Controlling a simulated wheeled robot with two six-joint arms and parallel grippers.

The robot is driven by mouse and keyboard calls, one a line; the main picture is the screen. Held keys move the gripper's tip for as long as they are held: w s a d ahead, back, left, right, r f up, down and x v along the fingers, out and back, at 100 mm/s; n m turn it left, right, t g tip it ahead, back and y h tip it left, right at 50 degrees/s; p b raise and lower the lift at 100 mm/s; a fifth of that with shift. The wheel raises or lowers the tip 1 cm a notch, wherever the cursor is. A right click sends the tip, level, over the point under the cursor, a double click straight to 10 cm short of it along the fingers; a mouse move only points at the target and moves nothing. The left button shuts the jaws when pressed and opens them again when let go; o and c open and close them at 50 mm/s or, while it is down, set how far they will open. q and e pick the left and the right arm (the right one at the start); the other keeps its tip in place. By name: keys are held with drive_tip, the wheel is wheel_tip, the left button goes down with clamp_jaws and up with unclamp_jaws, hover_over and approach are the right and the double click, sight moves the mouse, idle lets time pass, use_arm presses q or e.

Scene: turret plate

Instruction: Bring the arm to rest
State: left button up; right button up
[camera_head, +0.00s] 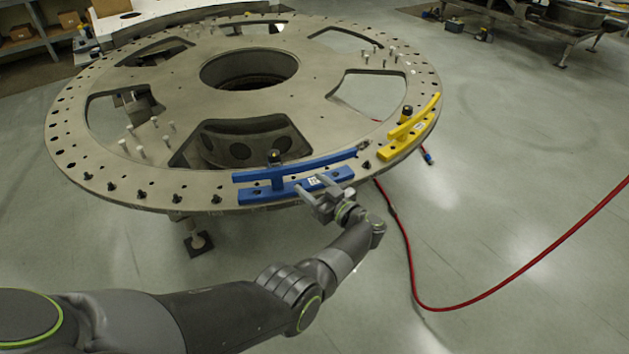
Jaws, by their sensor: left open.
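My left arm comes in from the lower left, and its gripper (312,191) is at the front rim of the turret plate (215,110). The gripper is open, with its fingers beside the right part of a blue bracket (290,185) on the rim. I cannot tell whether the fingers touch the bracket. A yellow bracket (408,131) sits on the rim farther right. My right gripper is not in view.
Several pins (140,150) stand on the plate near its cut-outs. A red hose (413,275) runs over the floor at right. Shelves with boxes (20,33) stand at back left. The grey floor (520,180) at right is mostly clear.

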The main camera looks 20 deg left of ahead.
use_arm(q)
drive_tip(key=s+a+f+m+t+h+b, duration=0.2)
drive_tip(key=s+f+m+t+h, duration=0.15)
drive_tip(key=f, duration=0.75)
drive_tip(key=s+a+f+m+t+h+b, duration=0.1)
drive_tip(key=s+f+m+t+h, duration=0.2)
drive_tip(key=f, duration=0.7)
drive_tip(key=s+a+f+m+g+h+b, duration=0.15)
drive_tip(key=s+f+m+g+h, duration=0.35)
drive_tip(key=s+f, duration=0.85)
drive_tip(key=s+a+f+g+h+b, duration=0.1)
drive_tip(key=s+f, duration=0.5)
drive_tip(key=s, duration=0.6)
drive_tip(key=s+a+f+g+h+b, duration=0.1)
drive_tip(key=s+a+f+g, duration=0.2)
drive_tip(key=s, duration=1)
drive_tip(key=s+a+f+g+h+b, duration=0.1)
drive_tip(key=s+a+f+g, duration=0.1)
drive_tip(key=s+f+g, duration=0.3)
drive_tip(key=s+f, duration=0.4)
drive_tip(key=s, duration=0.3)
drive_tip(key=shift+s+a, duration=0.35)
drive_tip(key=shift+s, duration=0.05)
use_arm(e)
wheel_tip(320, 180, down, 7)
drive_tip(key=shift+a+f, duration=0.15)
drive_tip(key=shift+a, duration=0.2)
